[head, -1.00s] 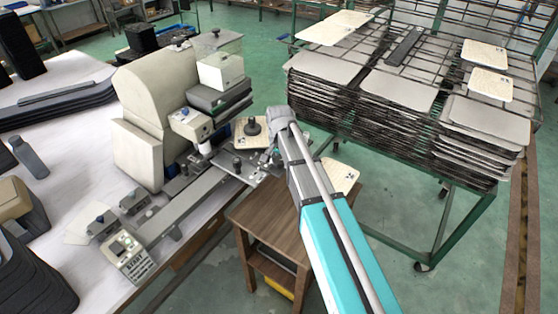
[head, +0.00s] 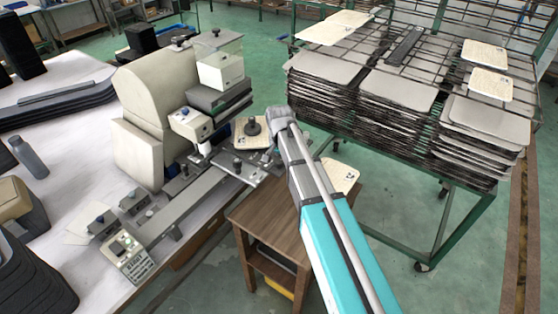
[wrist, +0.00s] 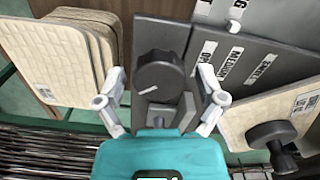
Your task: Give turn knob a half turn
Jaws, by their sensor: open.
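The turn knob (wrist: 160,75) is dark and round with a white pointer line at its lower left in the wrist view. It stands on a grey plate beside printed labels, one reading "MEDIUM". My gripper (wrist: 163,88) is open, with one pale finger on each side of the knob. Gaps show between the fingers and the knob. In the head view my gripper (head: 270,146) is at the right end of the machine's (head: 158,90) flat bed. The turn knob cannot be made out clearly there.
A cream panel with a black handle (wrist: 272,135) lies right of my gripper in the wrist view. A stack of cream panels (wrist: 50,62) is at the left. In the head view a wooden stand (head: 262,215) is below my arm and a loaded rack (head: 400,100) is to the right.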

